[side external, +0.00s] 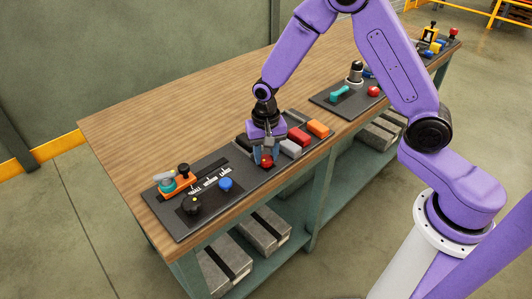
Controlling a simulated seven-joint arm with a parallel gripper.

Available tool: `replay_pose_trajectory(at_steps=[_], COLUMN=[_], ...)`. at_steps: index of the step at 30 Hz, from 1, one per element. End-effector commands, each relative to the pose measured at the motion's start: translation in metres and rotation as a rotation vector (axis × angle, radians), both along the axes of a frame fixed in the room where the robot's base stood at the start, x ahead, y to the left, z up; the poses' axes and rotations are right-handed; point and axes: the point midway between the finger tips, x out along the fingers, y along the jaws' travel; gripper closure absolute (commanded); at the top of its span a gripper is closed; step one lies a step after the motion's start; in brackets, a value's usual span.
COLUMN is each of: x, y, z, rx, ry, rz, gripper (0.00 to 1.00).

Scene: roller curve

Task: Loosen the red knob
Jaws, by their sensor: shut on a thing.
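The red knob (266,161) is on the dark panel (246,184) on the wooden bench, near the panel's front edge. My gripper (267,152) points down over it, with its fingers on either side of the knob. The fingers are shut on the red knob and hide part of it. The knob's shaft and any turn mark on it cannot be made out.
A blue knob (225,184), a black knob (191,206) and an orange slider piece (181,184) are left of my gripper. Red (298,135), grey (290,148) and orange (318,128) blocks stand close on the right. The bench top (170,133) behind is clear.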

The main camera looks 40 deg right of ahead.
Motion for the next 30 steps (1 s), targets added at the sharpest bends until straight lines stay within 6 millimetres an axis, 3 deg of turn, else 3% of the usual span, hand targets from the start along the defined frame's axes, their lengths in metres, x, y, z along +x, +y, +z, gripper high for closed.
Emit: replay_pose_trajectory(at_steps=[30], x=[-0.0012], y=[0.0018], z=[-0.0017], rx=[0.0], ry=[0.004], rz=[0.946], gripper=[0.92])
